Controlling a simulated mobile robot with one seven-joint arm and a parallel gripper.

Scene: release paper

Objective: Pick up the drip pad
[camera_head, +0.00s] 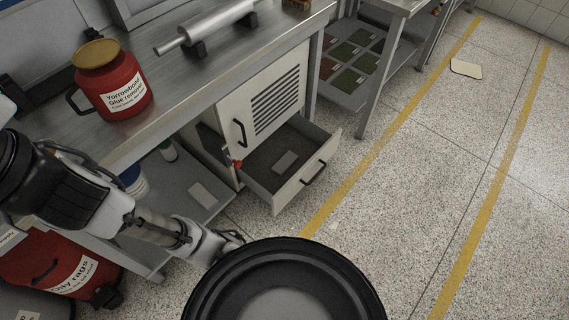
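I cannot tell for sure which item is the drip pad. A flat cream square pad (466,68) lies on the speckled floor at the upper right, beside the yellow line. A small flat grey pad (284,162) lies inside the open drawer. Another flat pale grey piece (202,195) lies on the low shelf under the bench. My gripper (232,241) is low in front of the bench, below the drawer and apart from all three. Its fingers are small and partly hidden, so I cannot tell whether they are open.
The open drawer (312,178) juts from the white cabinet (262,98). A red glue-remover can (112,90) and metal roller (212,22) sit on the steel bench (190,85). A red rags bin (60,265) stands lower left.

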